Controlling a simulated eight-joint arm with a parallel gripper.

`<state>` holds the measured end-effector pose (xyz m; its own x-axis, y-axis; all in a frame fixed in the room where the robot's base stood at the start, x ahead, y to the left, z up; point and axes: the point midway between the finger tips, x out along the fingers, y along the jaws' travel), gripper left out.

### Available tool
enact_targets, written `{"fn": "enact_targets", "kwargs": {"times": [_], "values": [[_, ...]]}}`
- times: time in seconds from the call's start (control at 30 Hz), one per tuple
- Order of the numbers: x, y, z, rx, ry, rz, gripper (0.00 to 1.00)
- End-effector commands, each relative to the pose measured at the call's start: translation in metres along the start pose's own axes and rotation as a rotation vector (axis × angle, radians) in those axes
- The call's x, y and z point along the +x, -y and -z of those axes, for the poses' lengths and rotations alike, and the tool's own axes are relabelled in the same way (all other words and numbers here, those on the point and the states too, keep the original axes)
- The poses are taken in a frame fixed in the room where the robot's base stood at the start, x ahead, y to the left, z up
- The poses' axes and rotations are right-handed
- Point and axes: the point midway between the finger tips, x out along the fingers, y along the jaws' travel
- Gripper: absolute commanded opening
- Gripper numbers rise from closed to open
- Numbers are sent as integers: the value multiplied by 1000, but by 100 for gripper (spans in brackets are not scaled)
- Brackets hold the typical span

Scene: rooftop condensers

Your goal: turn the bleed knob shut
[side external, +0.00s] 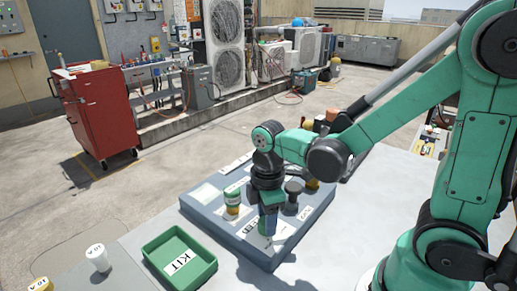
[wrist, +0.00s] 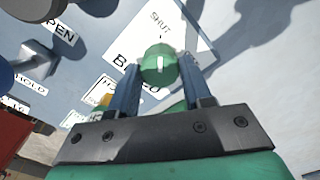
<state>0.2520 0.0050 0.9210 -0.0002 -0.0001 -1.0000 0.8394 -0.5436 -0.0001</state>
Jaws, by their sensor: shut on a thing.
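The bleed knob (wrist: 158,66) is round and green with a short white mark on its face. In the wrist view it sits between the two blue fingers of my gripper (wrist: 160,76), which is shut on it. The white mark runs roughly up and down in the picture. A white label (wrist: 133,48) beside the knob reads SHUT above it and a partly covered BLEED at lower left. In the side view my gripper (side external: 268,222) points down at the front part of the blue-grey panel (side external: 225,225); the knob is hidden there.
A grey handle (wrist: 37,58) shows in the wrist view. A green KIT tray (side external: 196,277) and a white cup (side external: 98,258) lie left of the panel.

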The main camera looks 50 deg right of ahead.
Motion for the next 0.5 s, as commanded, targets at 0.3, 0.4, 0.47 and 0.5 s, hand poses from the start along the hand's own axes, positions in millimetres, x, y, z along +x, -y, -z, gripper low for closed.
{"fn": "enact_targets", "kwargs": {"times": [0.3, 0.4, 0.47, 0.5], "values": [[0, 0, 0, -1, 0, 0, 69], [0, 0, 0, -1, 0, 0, 76], [0, 0, 0, -1, 0, 0, 76], [0, 0, 0, 0, 0, 0, 76]]}}
